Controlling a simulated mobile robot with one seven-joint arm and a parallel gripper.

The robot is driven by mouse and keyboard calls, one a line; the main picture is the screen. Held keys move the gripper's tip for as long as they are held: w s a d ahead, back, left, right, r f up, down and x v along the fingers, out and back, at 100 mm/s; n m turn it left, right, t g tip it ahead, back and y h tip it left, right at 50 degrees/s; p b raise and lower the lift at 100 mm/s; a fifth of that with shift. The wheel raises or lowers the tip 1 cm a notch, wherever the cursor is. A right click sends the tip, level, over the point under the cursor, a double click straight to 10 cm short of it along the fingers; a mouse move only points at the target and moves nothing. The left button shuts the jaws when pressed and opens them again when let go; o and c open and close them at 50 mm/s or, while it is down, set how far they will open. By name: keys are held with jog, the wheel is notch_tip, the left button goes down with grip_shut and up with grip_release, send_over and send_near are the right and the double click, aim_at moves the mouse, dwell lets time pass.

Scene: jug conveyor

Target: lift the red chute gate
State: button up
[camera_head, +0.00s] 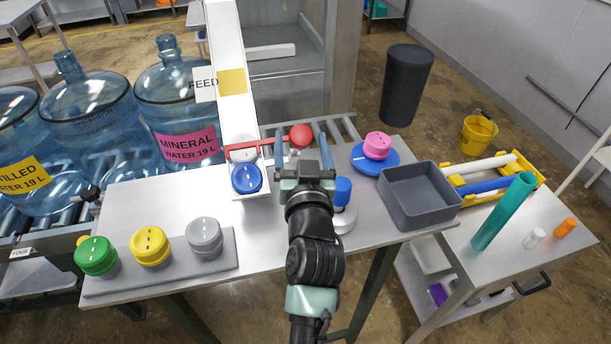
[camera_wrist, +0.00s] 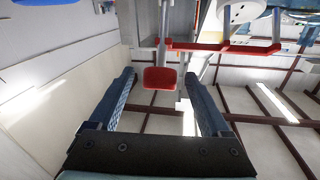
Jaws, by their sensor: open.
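The red chute gate (camera_head: 262,145) is a thin red bar across the lower end of the white chute (camera_head: 232,70). A round red knob (camera_head: 300,135) is at its right end. In the wrist view the gate bar (camera_wrist: 222,46) runs across the top, and a red block-like end (camera_wrist: 160,78) shows between my fingertips. My gripper (camera_head: 300,150) is open and empty, its blue fingers pointing at the knob from the near side. I cannot tell whether the knob is within the fingers' depth. A blue-capped piece (camera_head: 246,178) sits at the chute end, just below the bar.
Green (camera_head: 96,254), yellow (camera_head: 150,244) and grey (camera_head: 204,236) caps stand on a grey strip at the left. A blue-topped item (camera_head: 342,190) is close right of my gripper. A grey tray (camera_head: 420,196) and pink cap (camera_head: 378,144) are farther right. Large water jugs (camera_head: 185,100) stand left.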

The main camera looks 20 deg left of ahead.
jog(key=b+v, duration=0.3)
jog(key=v, duration=0.8)
jog(key=d+r+t+h, duration=0.1)
jog(key=d+r+t, duration=0.2)
jog(key=r, duration=0.7)
jog(key=d+r+t+h, duration=0.1)
jog(key=d+r+t, duration=0.15)
jog(key=r, duration=0.75)
jog(key=s+d+r+m+t+h, duration=0.1)
jog(key=s+d+r+t+h, duration=0.1)
jog(key=r, duration=0.6)
jog(key=s+d+r+m+t+h, duration=0.2)
jog(key=s+d+r, duration=0.3)
jog(key=r, duration=0.4)
jog(key=shift+s+m+t+h, duration=0.3)
jog(key=shift+s+t+h, duration=0.25)
jog(key=shift+t+h, duration=0.25)
jog(key=shift+r, duration=0.15)
